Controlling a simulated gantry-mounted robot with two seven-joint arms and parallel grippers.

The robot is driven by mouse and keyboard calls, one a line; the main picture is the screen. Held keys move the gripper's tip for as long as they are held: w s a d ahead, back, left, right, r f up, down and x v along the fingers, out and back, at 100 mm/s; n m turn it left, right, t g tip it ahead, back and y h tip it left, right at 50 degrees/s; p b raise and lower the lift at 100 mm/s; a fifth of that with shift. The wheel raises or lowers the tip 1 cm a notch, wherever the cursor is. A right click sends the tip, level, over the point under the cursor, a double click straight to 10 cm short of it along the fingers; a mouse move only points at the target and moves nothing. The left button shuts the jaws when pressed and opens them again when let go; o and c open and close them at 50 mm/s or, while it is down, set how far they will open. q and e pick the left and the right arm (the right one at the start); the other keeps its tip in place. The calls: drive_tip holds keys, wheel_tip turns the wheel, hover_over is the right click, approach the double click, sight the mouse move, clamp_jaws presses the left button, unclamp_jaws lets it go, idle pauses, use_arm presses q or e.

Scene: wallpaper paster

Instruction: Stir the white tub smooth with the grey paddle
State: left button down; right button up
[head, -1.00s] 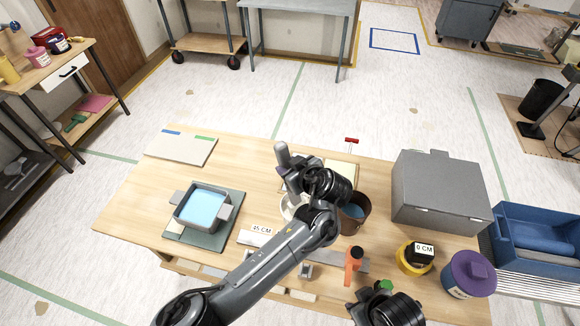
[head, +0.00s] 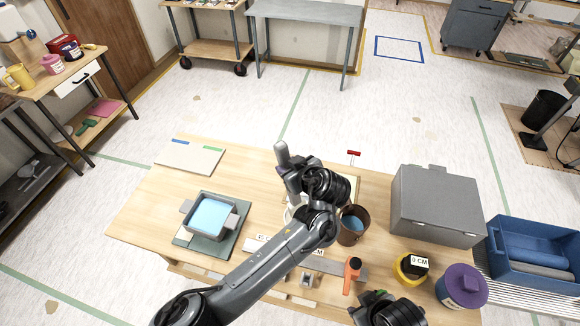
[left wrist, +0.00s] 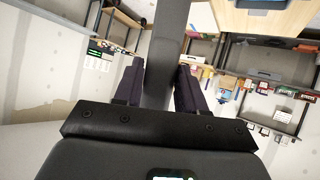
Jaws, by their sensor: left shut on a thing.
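My left gripper (head: 292,184) is shut on the grey paddle (head: 282,155), whose thick grey end stands up above the fingers in the head view. In the left wrist view a grey bar (left wrist: 166,45) of the paddle runs between the two dark fingers. The white tub (head: 291,214) sits on the table just below the gripper. Only a slice of its pale rim shows; my left arm hides the rest, and the paddle's lower end and the tub's contents are hidden. My right gripper (head: 366,304) is low at the table's front edge, its fingers unclear.
A brown bucket (head: 364,232) stands right of the tub. A grey tray (head: 190,220) with light-blue content sits left on a green mat. A grey box (head: 436,205), yellow tape ring (head: 402,275), purple-lidded jar (head: 462,287) and orange-handled tool (head: 352,275) are right. Table's left-front is clear.

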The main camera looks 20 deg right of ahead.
sight(287, 154)
idle(0.3)
use_arm(q)
wheel_tip(287, 154, up, 5)
drive_tip(key=p, duration=0.4)
drive_tip(key=shift+r, duration=0.1)
idle(0.6)
